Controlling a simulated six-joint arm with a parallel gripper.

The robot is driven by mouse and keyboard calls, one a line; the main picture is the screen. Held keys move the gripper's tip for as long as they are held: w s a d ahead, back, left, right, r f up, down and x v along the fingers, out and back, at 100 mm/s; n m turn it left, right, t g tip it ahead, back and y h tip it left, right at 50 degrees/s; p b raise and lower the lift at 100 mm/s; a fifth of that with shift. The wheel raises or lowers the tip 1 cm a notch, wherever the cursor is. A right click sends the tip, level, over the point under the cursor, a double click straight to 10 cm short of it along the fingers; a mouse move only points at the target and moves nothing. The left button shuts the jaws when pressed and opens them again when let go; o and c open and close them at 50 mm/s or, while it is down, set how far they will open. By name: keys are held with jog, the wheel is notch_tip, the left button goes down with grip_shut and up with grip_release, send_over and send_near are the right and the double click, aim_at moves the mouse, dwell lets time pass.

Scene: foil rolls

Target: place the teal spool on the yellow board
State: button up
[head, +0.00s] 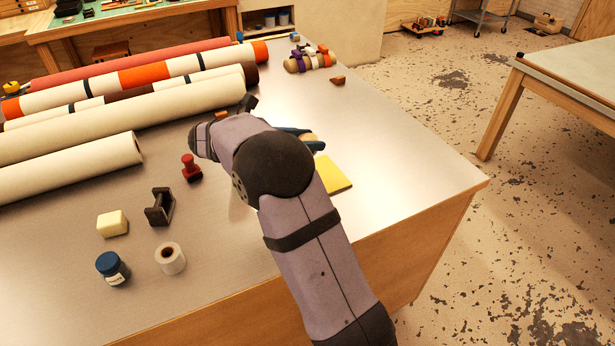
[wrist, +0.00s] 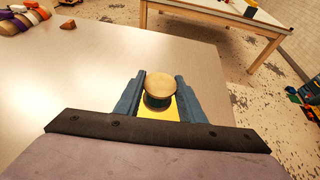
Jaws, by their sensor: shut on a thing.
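The teal spool shows a round, pale wooden end (wrist: 160,86) with a dark bluish body beneath it in the wrist view. My gripper (wrist: 160,92) is shut on it, with one blue finger on each side. In the head view the spool's pale end (head: 312,137) shows beside my gripper (head: 305,139), and my arm hides much of both. The yellow board (head: 334,174) lies flat on the table, partly behind my arm. It also shows below the spool between the fingers in the wrist view (wrist: 170,114). I cannot tell whether spool and board touch.
Long rolls (head: 130,115) lie across the table's left side. A red stamp-like object (head: 191,168), a dark holder (head: 160,207), a pale yellow block (head: 112,223), a blue jar (head: 112,268) and a white tape roll (head: 170,258) stand left of my arm. The table's right side is mostly clear.

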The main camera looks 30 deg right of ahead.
jog(key=shift+f+p, duration=0.95)
jog(key=shift+f, duration=3.9)
jog(key=shift+f, duration=0.15)
jog(key=o, duration=1)
jog(key=shift+o, duration=0.2)
jog(key=b+v, duration=0.3)
jog(key=v, duration=0.9)
